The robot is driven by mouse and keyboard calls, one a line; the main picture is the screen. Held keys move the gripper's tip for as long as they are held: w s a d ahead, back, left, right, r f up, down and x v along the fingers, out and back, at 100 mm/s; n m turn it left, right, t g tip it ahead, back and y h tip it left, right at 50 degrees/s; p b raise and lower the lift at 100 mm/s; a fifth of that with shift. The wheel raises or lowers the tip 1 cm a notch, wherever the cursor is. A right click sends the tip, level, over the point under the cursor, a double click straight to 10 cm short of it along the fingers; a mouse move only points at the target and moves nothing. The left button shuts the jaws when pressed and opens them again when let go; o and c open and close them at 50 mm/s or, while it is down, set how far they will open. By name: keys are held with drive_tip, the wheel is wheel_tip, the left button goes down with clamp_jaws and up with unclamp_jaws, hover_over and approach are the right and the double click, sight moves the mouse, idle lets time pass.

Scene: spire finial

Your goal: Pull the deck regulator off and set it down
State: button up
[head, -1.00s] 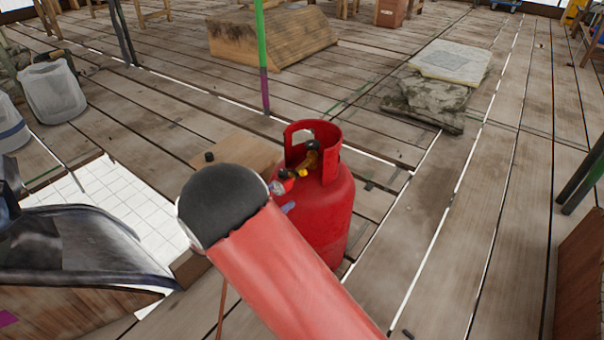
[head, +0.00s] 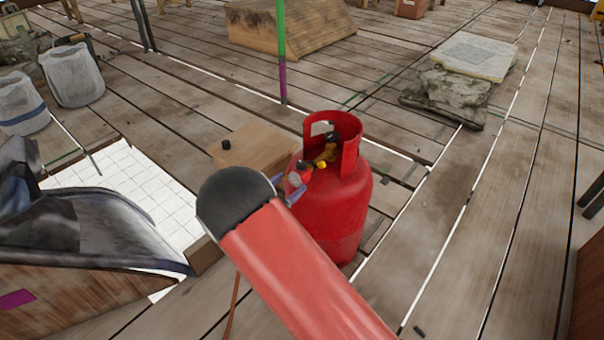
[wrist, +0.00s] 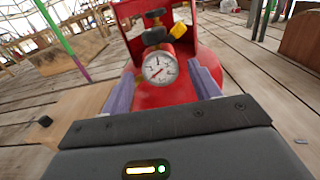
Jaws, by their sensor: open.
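The regulator (wrist: 160,66) has a white round gauge and a red body.
A wooden block (head: 255,148) with a small black knob (head: 226,144) stands left of the cylinder. A green and purple pole (head: 281,60) rises behind. Stone slabs (head: 450,90) lie at the back right. Plank floor (head: 480,200) right of the cylinder is mostly clear.

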sight(301, 174)
drive_tip(key=shift+b+x, duration=0.35)
drive_tip(key=shift+x, duration=2.7)
drive_tip(key=shift+d, duration=0.1)
drive_tip(key=c, duration=1.3)
drive_tip(key=shift+v, duration=3.05)
